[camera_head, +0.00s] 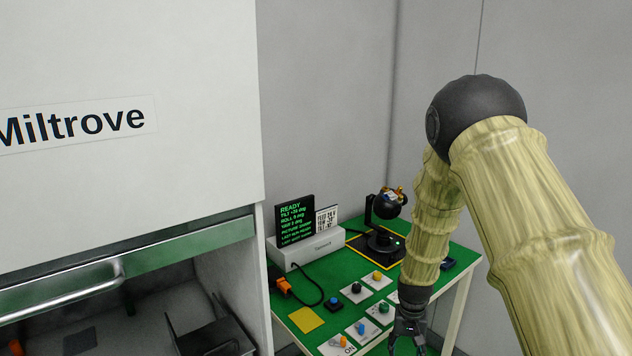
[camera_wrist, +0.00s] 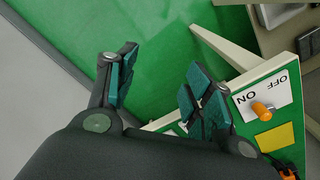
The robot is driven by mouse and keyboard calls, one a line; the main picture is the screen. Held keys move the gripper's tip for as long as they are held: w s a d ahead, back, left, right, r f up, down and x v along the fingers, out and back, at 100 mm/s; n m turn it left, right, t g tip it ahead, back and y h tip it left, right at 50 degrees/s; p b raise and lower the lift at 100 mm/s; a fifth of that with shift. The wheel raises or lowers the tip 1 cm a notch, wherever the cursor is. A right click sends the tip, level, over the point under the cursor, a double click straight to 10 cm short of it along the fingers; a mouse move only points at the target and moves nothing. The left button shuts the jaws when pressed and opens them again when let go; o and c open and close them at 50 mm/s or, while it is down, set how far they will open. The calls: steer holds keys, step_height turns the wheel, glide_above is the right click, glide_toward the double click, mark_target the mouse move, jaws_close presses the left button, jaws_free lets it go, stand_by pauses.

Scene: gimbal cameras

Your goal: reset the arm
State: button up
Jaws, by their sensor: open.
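My arm, with a wood-grain pattern and dark joints, reaches down on the right of the head view. My gripper (camera_head: 408,326) hangs low at the front edge of the green table. In the wrist view my gripper (camera_wrist: 158,92) is open, its two teal-padded fingers apart with nothing between them. An ON/OFF switch plate (camera_wrist: 275,92) with an orange toggle lies to the right of the fingers in the wrist view. The same plate (camera_head: 338,346) shows at the table's front in the head view.
The green table (camera_head: 340,278) carries a white box with a dark readout (camera_head: 296,220), a black gimbal camera (camera_head: 386,212), several knob plates, a yellow square (camera_head: 306,320) and an orange plug (camera_head: 284,286) with a cable. A white cabinet labelled Miltrove (camera_head: 180,180) stands left. Grey walls stand behind.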

steer(key=s+f+n, duration=0.1)
steer(key=s+f, duration=0.9)
steer(key=s, duration=0.5)
steer(key=s+f+n, duration=0.1)
steer(key=s+f, duration=0.8)
steer(key=s, duration=0.6)
steer(key=s+a, duration=0.1)
steer(key=s, duration=1.1)
steer(key=shift+s+a+n, duration=0.15)
steer(key=shift+a+n, duration=0.15)
steer(key=shift+n, duration=0.1)
stand_by(1.2)
